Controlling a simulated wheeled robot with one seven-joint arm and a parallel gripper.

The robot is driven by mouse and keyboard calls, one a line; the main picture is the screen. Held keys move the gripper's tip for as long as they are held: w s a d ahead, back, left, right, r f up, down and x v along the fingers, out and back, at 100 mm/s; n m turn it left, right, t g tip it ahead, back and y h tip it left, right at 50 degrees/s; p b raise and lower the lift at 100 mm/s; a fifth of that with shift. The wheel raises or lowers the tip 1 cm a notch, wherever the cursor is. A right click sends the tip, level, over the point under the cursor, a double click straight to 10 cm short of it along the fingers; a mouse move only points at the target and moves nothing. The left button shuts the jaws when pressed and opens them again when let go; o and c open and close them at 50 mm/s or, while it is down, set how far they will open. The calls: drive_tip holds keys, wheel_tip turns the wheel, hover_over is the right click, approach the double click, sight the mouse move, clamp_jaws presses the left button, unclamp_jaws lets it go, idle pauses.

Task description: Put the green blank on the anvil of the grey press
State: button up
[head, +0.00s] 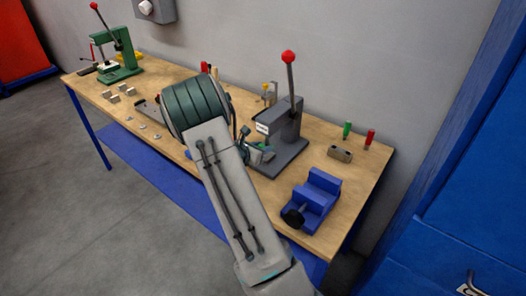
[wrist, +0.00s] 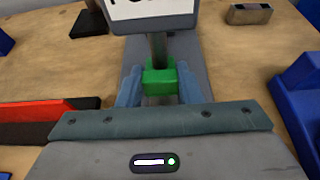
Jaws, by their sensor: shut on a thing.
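The grey press (head: 284,128) stands on the bench with its red-knobbed lever raised. Its head and white label show at the top of the wrist view (wrist: 155,24). The green blank (wrist: 159,83) is a small block between the two blue-grey fingers of my gripper (wrist: 159,78), which is shut on it. The blank is under the press's ram, over the grey base. I cannot tell whether it touches the anvil, which is hidden behind it.
A blue vise (head: 317,197) stands close on the right of the press. A steel block (head: 340,153) and green and red handles are behind it. A green press (head: 122,65) and small metal blocks are at the bench's far left. A red-and-black object (wrist: 40,115) lies left of my gripper.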

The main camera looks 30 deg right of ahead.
drive_tip(key=shift+w+d+r, duration=0.1)
drive_tip(key=shift+w+d, duration=0.05)
drive_tip(key=shift+d, duration=0.5)
wheel_tip(320, 180, down, 2)
drive_tip(key=shift+a+f+p, duration=0.1)
drive_tip(key=shift+f+p, duration=0.1)
drive_tip(key=shift+p, duration=0.45)
drive_tip(key=shift+c, duration=0.5)
drive_tip(key=shift+f, duration=0.65)
drive_tip(key=shift+f, duration=0.25)
drive_tip(key=o, duration=1.1)
drive_tip(key=shift+r, duration=0.15)
